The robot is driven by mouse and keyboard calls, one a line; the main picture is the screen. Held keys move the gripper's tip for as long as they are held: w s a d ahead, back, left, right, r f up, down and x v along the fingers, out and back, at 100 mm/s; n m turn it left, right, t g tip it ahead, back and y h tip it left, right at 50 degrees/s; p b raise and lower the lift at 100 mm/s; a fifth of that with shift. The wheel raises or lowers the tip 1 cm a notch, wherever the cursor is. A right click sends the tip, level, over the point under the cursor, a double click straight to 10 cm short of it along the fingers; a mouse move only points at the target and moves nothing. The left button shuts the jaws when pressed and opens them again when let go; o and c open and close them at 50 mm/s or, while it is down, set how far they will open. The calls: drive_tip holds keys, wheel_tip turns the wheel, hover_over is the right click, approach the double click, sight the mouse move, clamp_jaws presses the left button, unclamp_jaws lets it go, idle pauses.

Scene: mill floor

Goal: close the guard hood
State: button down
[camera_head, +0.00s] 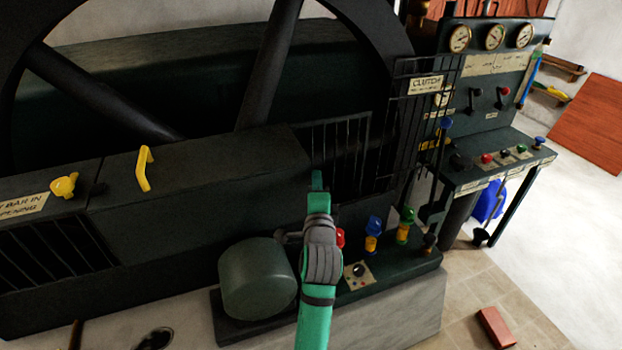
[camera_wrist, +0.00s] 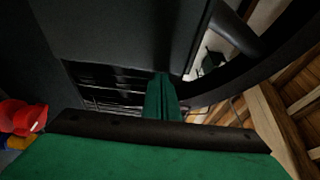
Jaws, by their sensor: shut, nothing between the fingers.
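A long dark green box-like cover (camera_head: 200,165) with a yellow handle (camera_head: 144,168) runs along the machine at the left in the head view. It looks like the guard hood, but I cannot tell for sure, nor how far open it stands. My gripper (camera_head: 317,182) is shut and empty, in front of the barred grille (camera_head: 345,150) and to the right of the yellow handle. In the wrist view the shut green fingers (camera_wrist: 162,97) point toward dark bars (camera_wrist: 105,85). I cannot tell whether the fingertips touch anything.
A large spoked wheel (camera_head: 262,75) stands behind the cover. A rounded motor (camera_head: 257,280) sits left of my forearm, and coloured oilers (camera_head: 404,226) stand right of it. A gauge panel (camera_head: 490,70) and a brick (camera_head: 496,327) are at the right.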

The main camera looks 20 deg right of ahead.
drive_tip(key=shift+w+a, duration=0.2)
drive_tip(key=shift+a, duration=0.3)
drive_tip(key=d, duration=0.5)
drive_tip(key=v, duration=1.1)
drive_tip(key=s+a+f+n+y, duration=0.2)
drive_tip(key=s+a+f+n, duration=0.45)
drive_tip(key=f, duration=0.35)
drive_tip(key=s+a+f+n+y, duration=0.1)
drive_tip(key=s+a+f+n, duration=0.4)
drive_tip(key=s+a+f, duration=0.3)
drive_tip(key=s+a+f+n+y, duration=0.1)
drive_tip(key=s+a+n, duration=0.2)
drive_tip(key=s, duration=0.4)
drive_tip(key=s+a+f+n+y, duration=0.1)
drive_tip(key=s+a+n, duration=0.3)
drive_tip(key=s, duration=0.4)
drive_tip(key=s+a+f+n+g+y, duration=0.1)
drive_tip(key=s+a+f+n, duration=0.2)
drive_tip(key=s, duration=0.4)
drive_tip(key=shift+s+a+n+y, duration=0.3)
drive_tip(key=shift+a+n+y, duration=0.15)
drive_tip(key=shift+a, duration=0.9)
